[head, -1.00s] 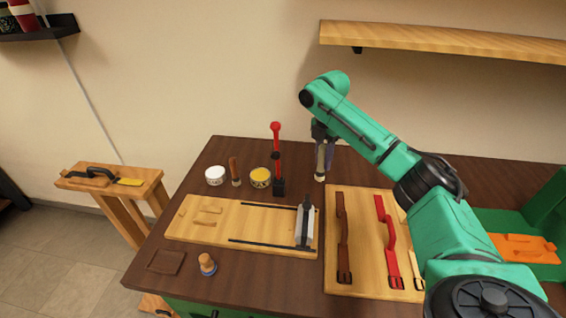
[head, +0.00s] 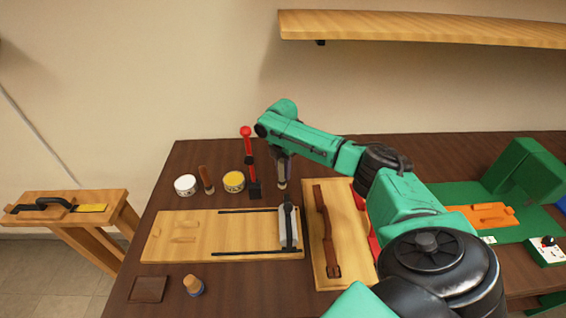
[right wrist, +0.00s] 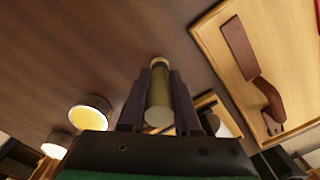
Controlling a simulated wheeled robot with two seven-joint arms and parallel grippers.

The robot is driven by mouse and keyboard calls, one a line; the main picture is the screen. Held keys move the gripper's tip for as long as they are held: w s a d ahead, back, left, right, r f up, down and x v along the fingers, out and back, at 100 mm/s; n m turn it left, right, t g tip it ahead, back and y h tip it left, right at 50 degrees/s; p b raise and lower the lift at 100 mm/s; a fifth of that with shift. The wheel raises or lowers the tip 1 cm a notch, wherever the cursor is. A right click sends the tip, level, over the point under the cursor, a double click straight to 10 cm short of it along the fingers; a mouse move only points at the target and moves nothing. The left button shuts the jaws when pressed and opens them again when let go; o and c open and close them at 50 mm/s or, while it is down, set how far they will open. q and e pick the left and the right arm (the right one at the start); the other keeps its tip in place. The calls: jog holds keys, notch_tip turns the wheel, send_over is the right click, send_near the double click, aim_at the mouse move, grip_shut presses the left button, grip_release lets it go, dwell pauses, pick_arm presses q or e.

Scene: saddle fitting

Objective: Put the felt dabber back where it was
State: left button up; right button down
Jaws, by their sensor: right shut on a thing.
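My right gripper (head: 283,160) points down over the back of the dark table. It is shut on the felt dabber (head: 282,184), an upright olive-tan cylinder with a pale lower end. In the right wrist view the dabber (right wrist: 160,98) sits between the two dark fingers of the gripper (right wrist: 160,84). I cannot tell whether its lower end touches the table. My left gripper is not in view.
Left of the dabber stand a red-topped post (head: 249,160), a yellow-topped tin (head: 234,181), a brown-handled tool (head: 206,180) and a white tin (head: 186,186). In front lie a jig board (head: 165,232) and a strap board (head: 325,282).

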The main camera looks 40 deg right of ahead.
jog(key=c, duration=0.7)
grip_release()
jog(key=shift+o, duration=0.4)
notch_tip(320, 180, up, 12)
jog(key=shift+a+r+b, duration=0.1)
jog(key=shift+b, duration=0.8)
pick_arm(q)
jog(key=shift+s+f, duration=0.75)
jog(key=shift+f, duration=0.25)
